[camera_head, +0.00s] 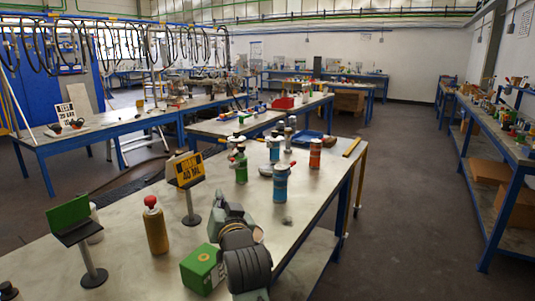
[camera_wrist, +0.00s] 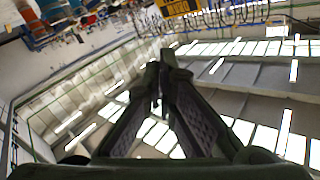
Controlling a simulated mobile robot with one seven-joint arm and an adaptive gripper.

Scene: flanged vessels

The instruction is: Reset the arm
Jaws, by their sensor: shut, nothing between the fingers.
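My gripper (camera_wrist: 160,72) shows in the wrist view with its two dark fingers together at the tips and nothing between them. It points up toward the ceiling (camera_wrist: 230,75). In the head view my arm rises at the near side of the metal table (camera_head: 125,225), right of a green box (camera_head: 203,270).
A brown bottle with a red top (camera_head: 155,228), a yellow sign on a stand (camera_head: 186,170) and a green sign on a stand (camera_head: 70,220) are left of my arm. Other benches line the left and right (camera_head: 505,145). The floor (camera_head: 400,190) to the right is clear.

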